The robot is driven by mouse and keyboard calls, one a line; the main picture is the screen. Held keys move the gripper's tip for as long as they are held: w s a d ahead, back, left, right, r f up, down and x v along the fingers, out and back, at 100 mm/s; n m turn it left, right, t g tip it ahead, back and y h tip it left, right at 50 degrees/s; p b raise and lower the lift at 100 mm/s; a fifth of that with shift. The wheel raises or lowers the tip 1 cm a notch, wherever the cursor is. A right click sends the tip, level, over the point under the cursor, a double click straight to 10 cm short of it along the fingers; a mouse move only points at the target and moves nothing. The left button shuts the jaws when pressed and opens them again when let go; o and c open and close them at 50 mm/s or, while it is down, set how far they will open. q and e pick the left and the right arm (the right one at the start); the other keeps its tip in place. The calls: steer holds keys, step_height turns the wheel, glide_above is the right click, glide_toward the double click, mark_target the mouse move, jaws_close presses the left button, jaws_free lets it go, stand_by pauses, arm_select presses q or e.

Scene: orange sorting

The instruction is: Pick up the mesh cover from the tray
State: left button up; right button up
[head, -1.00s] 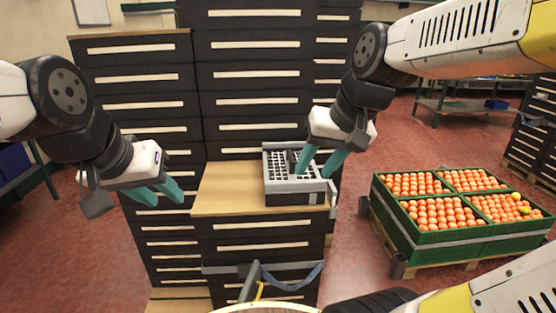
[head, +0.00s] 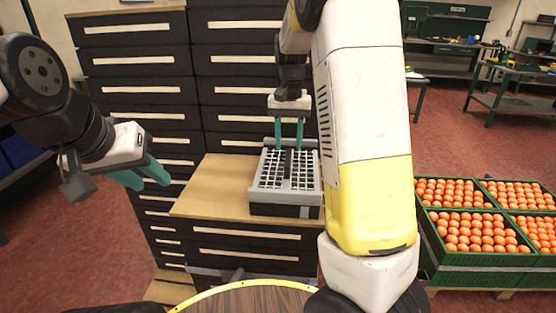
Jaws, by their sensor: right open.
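The tray (head: 284,210) is a grey box on the wooden cabinet top, in the middle of the head view. The mesh cover (head: 272,173) is a light grid lying on top of it, with a dark bar across its middle. My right gripper (head: 289,146) points down over the back part of the tray. Its teal fingers are apart, with their tips close to the back end of the dark bar; I cannot tell whether they touch it. My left gripper (head: 148,180) is off to the left, away from the tray, and its jaw gap is not clear.
The wooden top (head: 215,190) is bare left of the tray. Tall dark drawer cabinets (head: 245,65) stand behind. Green crates of oranges (head: 470,258) stand on the floor at the right. A round wooden surface (head: 245,300) shows at the bottom edge.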

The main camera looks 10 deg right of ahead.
mark_target(288, 157)
step_height(288, 157, down, 6)
steer(key=shift+s, duration=0.15)
jaws_close()
stand_by(0.3)
